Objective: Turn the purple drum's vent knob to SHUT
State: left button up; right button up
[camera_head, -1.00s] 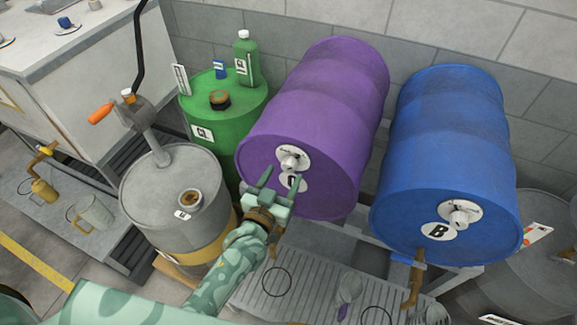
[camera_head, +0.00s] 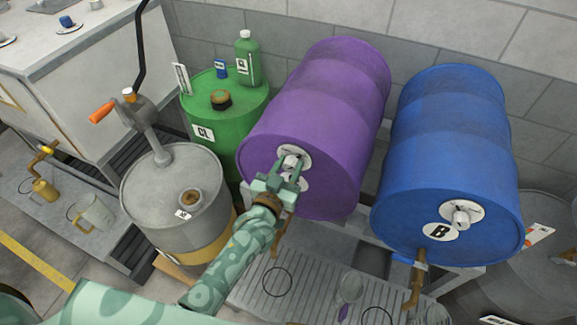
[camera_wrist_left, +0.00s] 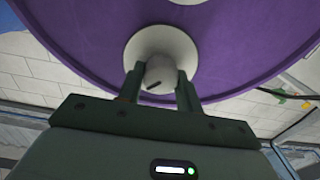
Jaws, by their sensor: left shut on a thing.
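The purple drum (camera_head: 320,120) lies on its side on a rack, its round end facing me. Its vent knob (camera_head: 292,161) is a pale grey knob on a round white plate high on that end. My left gripper (camera_head: 288,175) is at the knob, with one finger on each side of it. In the left wrist view the knob (camera_wrist_left: 161,73) sits between the two fingers, and the gripper is shut on it. A dark mark shows on the knob's face. The plate's lettering cannot be read. My right gripper is not in view.
A blue drum (camera_head: 445,150) with its own knob lies to the right. A green drum (camera_head: 232,125) and a grey drum with a pump (camera_head: 170,215) stand to the left. A slatted tray (camera_head: 300,290) with cups lies below.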

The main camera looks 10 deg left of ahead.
pick_arm(q)
jog(key=shift+n, duration=0.3)
jog(key=n+p, duration=0.1)
jog(key=n, duration=0.2)
jog(key=shift+n+p, duration=0.3)
jog(key=n, duration=0.5)
jog(key=shift+a+n+p, duration=0.15)
jog(key=shift+n+p, duration=0.15)
jog(key=shift+p, duration=0.1)
jog(key=n, duration=0.4)
jog(key=shift+f, duration=0.2)
jog(key=shift+n, duration=2)
jog(key=shift+b, duration=0.3)
jog(key=o, duration=1)
